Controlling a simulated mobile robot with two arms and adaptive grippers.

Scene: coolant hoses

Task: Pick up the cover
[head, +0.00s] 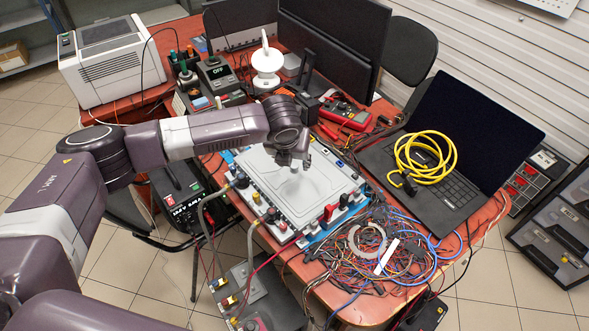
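The cover looks to be the pale grey, rounded-corner panel (318,198) on top of the box-like unit in the middle of the red table. My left gripper (294,163) points down over the far part of this panel. Its fingers are small and dark here, so I cannot tell whether they are open or shut, or whether they touch the panel. The gripper hides a little of the panel's far side. My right gripper is not in view.
Grey hoses (203,212) run from the unit's left side to a lower box (262,300). Tangled wires (375,255) lie at the near right. A laptop (455,150) with a coiled yellow cable (427,158) stands at right, monitors (335,45) behind.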

